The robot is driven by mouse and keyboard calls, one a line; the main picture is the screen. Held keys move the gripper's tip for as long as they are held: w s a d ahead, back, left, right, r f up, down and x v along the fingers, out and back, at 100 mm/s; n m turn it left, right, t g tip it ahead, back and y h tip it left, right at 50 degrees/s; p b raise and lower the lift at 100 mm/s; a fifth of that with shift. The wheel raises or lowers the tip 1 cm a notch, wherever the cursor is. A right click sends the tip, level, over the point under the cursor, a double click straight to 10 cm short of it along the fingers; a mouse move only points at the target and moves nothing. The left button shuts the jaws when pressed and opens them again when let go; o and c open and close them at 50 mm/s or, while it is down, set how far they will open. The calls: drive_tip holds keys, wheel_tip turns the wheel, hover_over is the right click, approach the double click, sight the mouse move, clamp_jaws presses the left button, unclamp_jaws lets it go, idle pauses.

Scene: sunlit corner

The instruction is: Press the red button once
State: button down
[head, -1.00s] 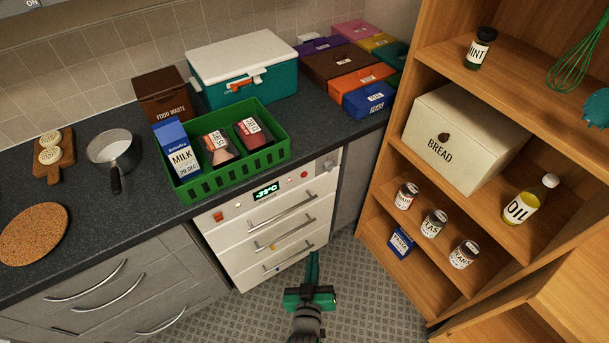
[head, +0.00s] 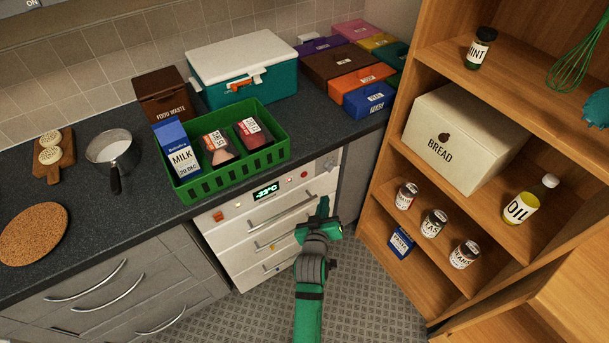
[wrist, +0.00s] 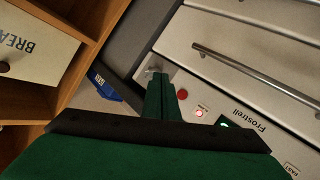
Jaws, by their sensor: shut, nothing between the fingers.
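The red button (head: 304,174) is a small round knob at the right part of the white freezer's (head: 240,247) control panel. In the wrist view the red button (wrist: 182,94) shows just right of my fingertips, with a visible gap across the picture. My gripper (head: 323,205) is shut and empty, in front of the freezer's upper right, below the button in the head view. Its closed green fingers (wrist: 160,88) point at the panel in the wrist view. I cannot tell how far they are from the panel in depth.
A small lit red-and-white control (wrist: 199,113) sits beside the button, then the green display (head: 266,191). Drawer handles (head: 281,208) stick out below the panel. A green crate (head: 233,178) stands on the counter above. The wooden shelf (head: 371,237) stands close on the right.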

drive_tip(key=w+a, duration=0.5)
drive_tip(key=w, duration=0.2)
idle(0.4)
drive_tip(key=shift+w+a, duration=0.1)
drive_tip(key=shift+a, duration=0.05)
idle(1.8)
drive_tip(key=shift+w+a, duration=0.2)
drive_tip(key=shift+w, duration=0.05)
drive_tip(key=shift+w+a, duration=0.2)
drive_tip(key=shift+w, duration=0.1)
idle(0.7)
drive_tip(key=shift+s, duration=0.1)
drive_tip(key=shift+s+d, duration=0.5)
drive_tip(key=shift+s, duration=0.05)
idle(0.4)
drive_tip(key=s+d, duration=0.1)
drive_tip(key=s, duration=0.1)
drive_tip(key=s+d, duration=0.2)
idle(0.4)
